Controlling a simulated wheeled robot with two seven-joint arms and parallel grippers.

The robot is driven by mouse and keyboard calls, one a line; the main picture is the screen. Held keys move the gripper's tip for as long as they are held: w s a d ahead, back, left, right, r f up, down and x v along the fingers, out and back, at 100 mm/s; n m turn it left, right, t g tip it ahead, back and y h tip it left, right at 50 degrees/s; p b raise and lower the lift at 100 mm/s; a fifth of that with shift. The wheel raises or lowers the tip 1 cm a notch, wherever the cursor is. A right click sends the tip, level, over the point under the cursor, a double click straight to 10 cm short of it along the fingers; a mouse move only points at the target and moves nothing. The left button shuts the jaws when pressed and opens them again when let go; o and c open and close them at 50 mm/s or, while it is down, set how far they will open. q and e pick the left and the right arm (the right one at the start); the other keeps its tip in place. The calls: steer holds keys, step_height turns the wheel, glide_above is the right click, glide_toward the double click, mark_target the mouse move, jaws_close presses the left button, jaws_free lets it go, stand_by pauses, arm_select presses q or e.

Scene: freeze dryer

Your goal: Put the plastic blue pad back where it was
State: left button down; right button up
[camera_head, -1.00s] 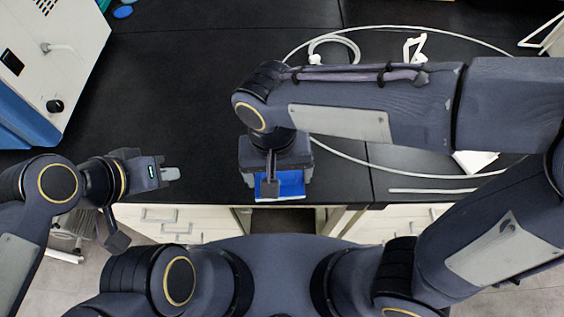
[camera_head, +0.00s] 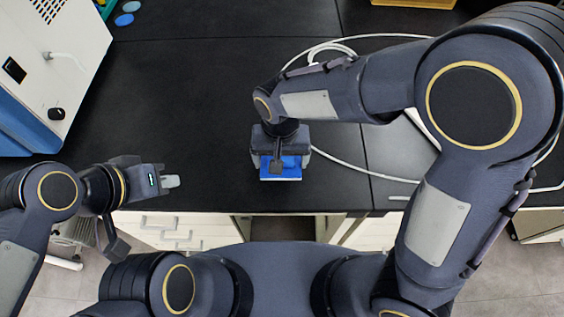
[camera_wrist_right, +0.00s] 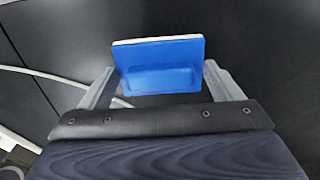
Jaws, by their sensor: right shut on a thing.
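The blue plastic pad (camera_head: 281,172) is under my right gripper (camera_head: 281,160), near the front edge of the black bench. In the right wrist view the pad (camera_wrist_right: 160,66) is a blue block with a raised grip and a pale far edge. The fingers of my right gripper (camera_wrist_right: 155,88) stand on both sides of it and are shut on it. I cannot tell whether the pad touches the bench. My left gripper (camera_head: 172,182) is at the left, near the bench's front edge, away from the pad. Its fingers look close together and empty.
A white and blue machine (camera_head: 60,60) stands at the left on the black bench (camera_head: 200,90). A white hose (camera_head: 345,165) loops behind and right of my right gripper. Small blue discs (camera_head: 124,20) lie at the back left. The middle left of the bench is clear.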

steer(key=shift+w+d+f, duration=0.1)
steer(key=shift+w+f, duration=0.1)
steer(key=shift+f, duration=0.1)
steer(key=f, duration=0.3)
steer(key=shift+w+f, duration=0.2)
steer(key=shift+f, duration=0.1)
steer(key=o, duration=0.8)
steer(key=shift+r, duration=0.1)
